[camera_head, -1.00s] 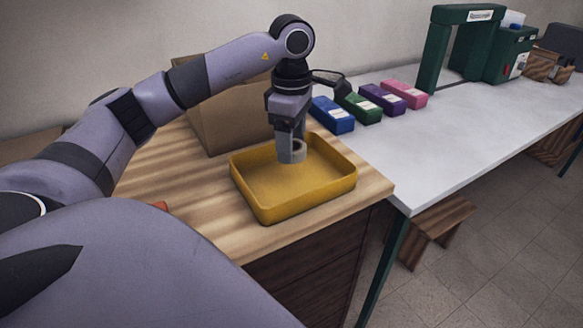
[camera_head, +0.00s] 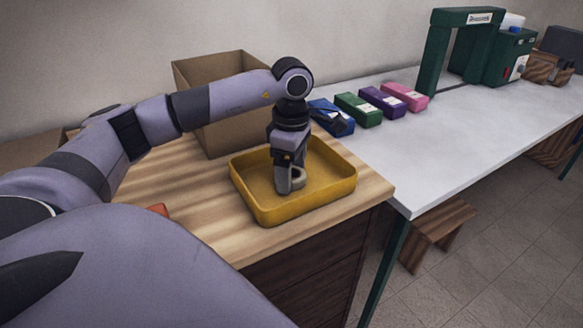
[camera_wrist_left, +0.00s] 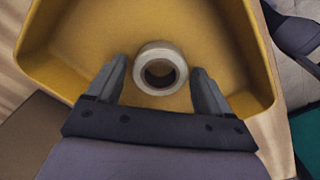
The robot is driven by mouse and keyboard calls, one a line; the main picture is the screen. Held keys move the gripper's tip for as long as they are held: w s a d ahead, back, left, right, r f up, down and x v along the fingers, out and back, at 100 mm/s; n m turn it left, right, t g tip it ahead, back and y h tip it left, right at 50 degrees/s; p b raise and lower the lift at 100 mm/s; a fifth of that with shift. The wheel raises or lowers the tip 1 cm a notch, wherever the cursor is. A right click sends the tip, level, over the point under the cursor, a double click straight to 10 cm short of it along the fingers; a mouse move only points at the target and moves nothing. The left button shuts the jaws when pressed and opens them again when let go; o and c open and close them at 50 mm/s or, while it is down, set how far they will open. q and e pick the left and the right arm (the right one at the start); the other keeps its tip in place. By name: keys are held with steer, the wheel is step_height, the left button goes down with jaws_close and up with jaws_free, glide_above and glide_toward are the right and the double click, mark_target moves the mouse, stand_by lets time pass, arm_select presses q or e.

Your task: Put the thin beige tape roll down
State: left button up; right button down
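The thin beige tape roll (camera_head: 300,183) lies flat in the yellow tray (camera_head: 258,208), partly hidden by my left gripper in the head view. In the left wrist view the roll (camera_wrist_left: 142,77) shows as a pale ring with an open hole, resting on the tray floor. My left gripper (camera_head: 287,190) points down into the tray. My right gripper is not in view.
An open cardboard box (camera_head: 225,125) stands behind the tray on the wooden top (camera_head: 190,215). Blue (camera_head: 335,125), green (camera_head: 358,109), purple (camera_head: 382,101) and pink (camera_head: 405,96) boxes line the back of the white table (camera_head: 440,140). The tray is otherwise empty.

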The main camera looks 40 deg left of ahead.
arm_select(q)
steer(key=shift+r, duration=0.15)
step_height(320, 180, up, 12)
steer(key=p, duration=0.1)
stand_by(0.5)
stand_by(0.6)
